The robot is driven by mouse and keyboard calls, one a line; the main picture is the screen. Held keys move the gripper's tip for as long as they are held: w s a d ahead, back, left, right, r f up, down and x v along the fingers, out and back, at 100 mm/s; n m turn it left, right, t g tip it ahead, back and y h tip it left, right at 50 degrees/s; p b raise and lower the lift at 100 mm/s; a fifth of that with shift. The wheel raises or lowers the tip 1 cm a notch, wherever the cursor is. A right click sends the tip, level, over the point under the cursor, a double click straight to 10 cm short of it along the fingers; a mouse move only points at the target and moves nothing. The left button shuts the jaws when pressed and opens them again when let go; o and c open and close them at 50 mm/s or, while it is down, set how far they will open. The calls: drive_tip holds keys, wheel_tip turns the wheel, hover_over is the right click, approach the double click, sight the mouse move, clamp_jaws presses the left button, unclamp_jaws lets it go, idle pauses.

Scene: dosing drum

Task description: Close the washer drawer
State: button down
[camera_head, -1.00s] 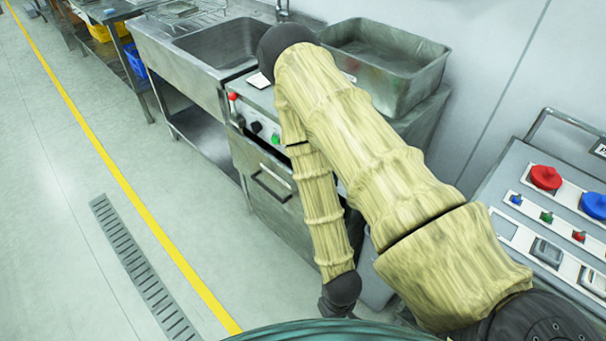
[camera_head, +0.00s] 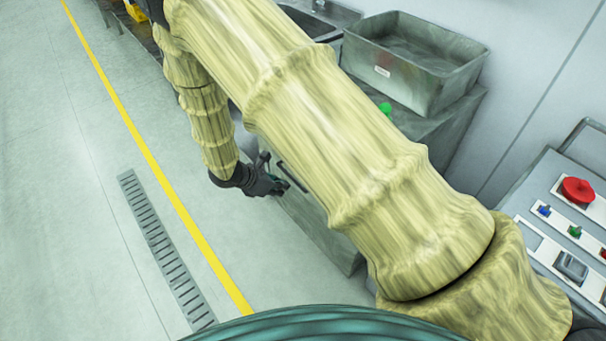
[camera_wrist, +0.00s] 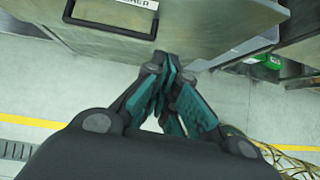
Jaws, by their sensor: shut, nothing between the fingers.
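The washer drawer (camera_wrist: 215,25) fills the top of the wrist view as a grey metal front. It bears a black bar handle (camera_wrist: 110,28) and a partly cut-off white label. In the head view, the handle (camera_head: 292,177) shows between my arm links on the grey cabinet (camera_head: 318,222). My gripper (camera_wrist: 165,62) is shut and empty, its teal-lined fingertips at or close to the front's lower part, right of the handle. In the head view my gripper (camera_head: 278,185) is beside the handle. I cannot tell whether it touches the front or how far the drawer stands out.
A metal tub (camera_head: 415,65) stands on the cabinet top. A sink (camera_head: 305,22) is behind my arm. A control panel (camera_head: 575,235) with a red knob is at the right. The floor at the left is clear, with a yellow line (camera_head: 150,155) and a drain grate (camera_head: 165,250).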

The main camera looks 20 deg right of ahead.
drive_tip(key=shift+n+t+h, duration=0.3)
drive_tip(key=shift+n+t, duration=0.1)
drive_tip(key=shift+t, duration=0.1)
drive_tip(key=shift+w+d+f+b, duration=0.85)
drive_tip(key=shift+w+d, duration=0.25)
drive_tip(key=shift+d, duration=0.55)
drive_tip(key=shift+w+d+f+b, duration=0.7)
drive_tip(key=shift+w+d+b, duration=0.35)
drive_tip(key=shift+d, duration=0.55)
drive_tip(key=shift+w+d+f+b, duration=0.85)
drive_tip(key=shift+w+d, duration=0.25)
drive_tip(key=shift+d, duration=0.55)
